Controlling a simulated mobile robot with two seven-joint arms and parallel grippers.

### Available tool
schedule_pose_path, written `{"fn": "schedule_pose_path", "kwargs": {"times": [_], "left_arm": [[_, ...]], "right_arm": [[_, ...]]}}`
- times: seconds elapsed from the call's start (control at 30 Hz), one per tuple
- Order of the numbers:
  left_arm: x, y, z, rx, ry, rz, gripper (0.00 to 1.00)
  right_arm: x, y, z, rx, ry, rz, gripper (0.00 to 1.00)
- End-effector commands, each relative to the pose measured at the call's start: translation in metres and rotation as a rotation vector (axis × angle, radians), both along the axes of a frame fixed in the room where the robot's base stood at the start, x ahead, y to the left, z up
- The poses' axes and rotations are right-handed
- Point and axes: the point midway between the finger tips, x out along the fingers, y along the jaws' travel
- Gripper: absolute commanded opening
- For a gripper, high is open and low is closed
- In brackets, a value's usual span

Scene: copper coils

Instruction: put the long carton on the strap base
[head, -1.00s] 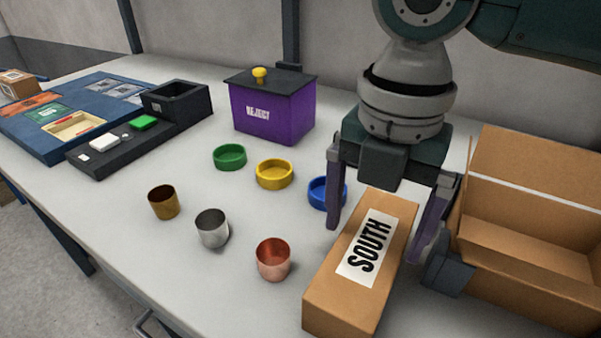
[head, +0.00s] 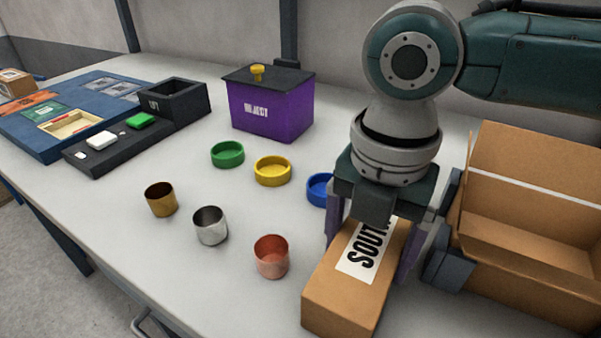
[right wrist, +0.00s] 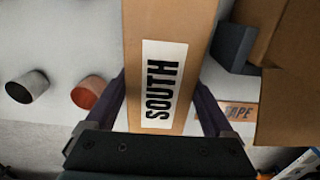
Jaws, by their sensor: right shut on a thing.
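The long carton (head: 345,292) is a brown box with a white SOUTH label and lies on the table at the front. It also fills the top middle of the right wrist view (right wrist: 170,22). My right gripper (head: 370,248) points down over the carton's far half, its purple fingers on both long sides, shut on it. The carton appears to rest on the table. I cannot pick out the strap base for certain. My left gripper is not in view.
An open brown box (head: 530,265) stands close right, with dark grey blocks (head: 440,268) beside it. Brass (head: 161,199), steel (head: 210,226) and copper (head: 271,257) cups stand left of the carton. A purple reject bin (head: 270,108) stands further back.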

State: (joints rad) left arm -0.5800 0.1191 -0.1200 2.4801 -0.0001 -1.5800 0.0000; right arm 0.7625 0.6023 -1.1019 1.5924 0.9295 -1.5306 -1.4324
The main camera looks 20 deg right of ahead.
Motion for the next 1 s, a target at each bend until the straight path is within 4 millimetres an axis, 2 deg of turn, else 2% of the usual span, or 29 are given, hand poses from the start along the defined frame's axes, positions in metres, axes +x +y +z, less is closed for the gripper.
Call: {"fn": "schedule_pose_path", "kwargs": {"times": [0.07,0.4,0.63,0.77,0.87,1.0], "left_arm": [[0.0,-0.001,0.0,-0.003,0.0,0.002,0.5],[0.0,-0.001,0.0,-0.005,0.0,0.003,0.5],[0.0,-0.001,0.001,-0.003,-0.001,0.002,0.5],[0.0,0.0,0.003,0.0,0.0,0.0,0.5],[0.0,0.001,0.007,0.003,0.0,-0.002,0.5],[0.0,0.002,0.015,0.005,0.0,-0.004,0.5]], "right_arm": [[0.0,0.0,0.0,0.0,0.0,0.0,0.39],[0.001,0.0,0.001,0.001,-0.002,0.0,0.01],[0.001,0.0,0.003,0.001,-0.002,0.0,0.0],[0.001,0.0,0.012,0.001,-0.002,0.0,0.0],[0.001,0.0,0.026,0.001,-0.004,0.0,0.0],[0.002,0.0,0.059,0.002,-0.007,0.001,0.0]]}}
